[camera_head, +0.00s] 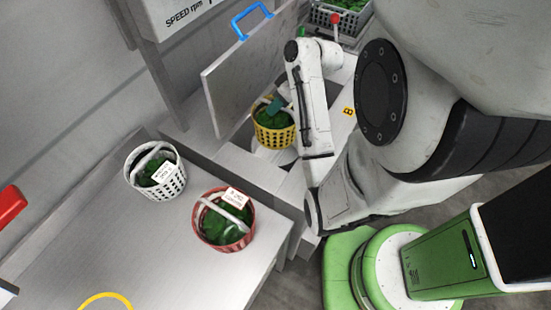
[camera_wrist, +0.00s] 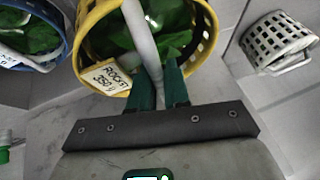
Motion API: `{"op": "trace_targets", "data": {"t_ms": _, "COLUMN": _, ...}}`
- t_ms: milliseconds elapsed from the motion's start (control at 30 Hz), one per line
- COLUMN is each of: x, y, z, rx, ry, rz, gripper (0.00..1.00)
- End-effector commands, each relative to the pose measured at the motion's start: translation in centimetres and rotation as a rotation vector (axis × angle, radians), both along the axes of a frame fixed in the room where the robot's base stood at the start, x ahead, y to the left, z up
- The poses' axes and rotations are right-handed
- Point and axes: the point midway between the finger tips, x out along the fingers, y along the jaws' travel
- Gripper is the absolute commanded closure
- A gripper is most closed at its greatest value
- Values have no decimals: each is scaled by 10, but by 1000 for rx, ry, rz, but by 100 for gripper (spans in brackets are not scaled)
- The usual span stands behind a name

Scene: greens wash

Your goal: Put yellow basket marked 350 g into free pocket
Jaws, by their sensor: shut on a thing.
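The yellow basket (camera_head: 264,139) holds green leaves and sits or hangs at an opening beside a grey panel in the head view. In the wrist view the yellow basket (camera_wrist: 88,42) carries a tag (camera_wrist: 106,77) reading "ROCKET 350 g". My gripper (camera_wrist: 160,82) has green fingers shut on its pale handle (camera_wrist: 139,38). In the head view my gripper (camera_head: 275,107) is at the basket's top, partly hidden by the arm. I cannot tell whether the basket touches a surface below. No free pocket is clearly visible.
A white basket (camera_head: 175,184) and a red basket (camera_head: 224,242), both with greens, stand on the bench (camera_head: 150,260). The panel (camera_head: 240,85) with a blue handle (camera_head: 250,20) rises behind the yellow basket. A blue basket (camera_wrist: 62,50) is at left in the wrist view.

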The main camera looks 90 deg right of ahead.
Motion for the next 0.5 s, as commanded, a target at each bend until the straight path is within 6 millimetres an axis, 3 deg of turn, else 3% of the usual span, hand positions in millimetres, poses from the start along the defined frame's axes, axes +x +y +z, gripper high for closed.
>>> {"op": "trace_targets", "data": {"t_ms": 233, "x": 0, "y": 0, "z": -31, "rx": 1, "ry": 0, "rz": -1, "gripper": 100}}
{"op": "trace_targets", "data": {"t_ms": 500, "x": 0, "y": 0, "z": -50, "rx": 2, "ry": -1, "rz": -2, "gripper": 100}}
